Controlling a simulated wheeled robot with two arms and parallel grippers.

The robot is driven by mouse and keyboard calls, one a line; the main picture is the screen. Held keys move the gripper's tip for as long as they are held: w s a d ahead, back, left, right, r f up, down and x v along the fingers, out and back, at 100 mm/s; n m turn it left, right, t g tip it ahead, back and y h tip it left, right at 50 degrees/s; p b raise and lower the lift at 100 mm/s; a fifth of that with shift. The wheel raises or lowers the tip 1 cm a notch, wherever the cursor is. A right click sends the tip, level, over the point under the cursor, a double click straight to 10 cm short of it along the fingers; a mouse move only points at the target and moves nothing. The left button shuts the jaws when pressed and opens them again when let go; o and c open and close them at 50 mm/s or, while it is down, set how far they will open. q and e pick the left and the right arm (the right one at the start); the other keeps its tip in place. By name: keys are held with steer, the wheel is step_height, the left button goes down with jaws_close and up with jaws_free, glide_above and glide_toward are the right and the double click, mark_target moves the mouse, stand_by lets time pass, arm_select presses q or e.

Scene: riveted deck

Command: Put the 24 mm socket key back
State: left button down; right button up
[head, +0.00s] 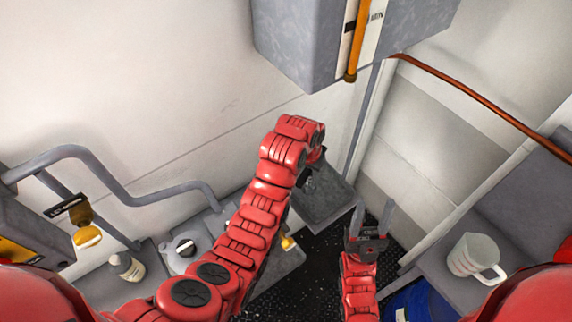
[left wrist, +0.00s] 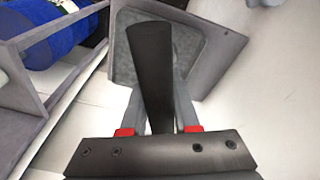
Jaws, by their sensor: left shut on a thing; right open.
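The dark socket key (left wrist: 152,65) is a thick black bar in the left wrist view. It stands between the fingers of my left gripper (left wrist: 157,105), which is shut on it. Its lower part is hidden by the gripper body. In the head view my left gripper (head: 308,180) is at the far end of the red arm, mostly hidden by the wrist, beside a grey tray (head: 328,208). The tray (left wrist: 222,62) lies behind the key in the left wrist view; I cannot tell whether they touch. My right gripper (head: 372,222) is open and empty, lower right of the tray.
A grey wall box (head: 305,50) with an orange handle (head: 357,45) hangs above. A bottle (head: 127,267) and a pale canister (head: 187,250) stand at left, below a grey pipe (head: 100,175).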

arm_select(q)
steer(key=w+a+b, duration=0.7)
steer(key=w+b, duration=0.2)
steer(key=f+p, duration=0.1)
steer(key=f, duration=0.1)
steer(key=f+p, duration=0.3)
steer(key=f, duration=0.1)
steer(key=shift+w+f+p, duration=0.15)
steer(key=shift+w+p, duration=0.2)
steer(key=shift+w+f, duration=0.15)
steer(key=shift+f, duration=0.25)
steer(key=c, duration=0.7)
jaws_free()
steer(key=shift+o, duration=0.2)
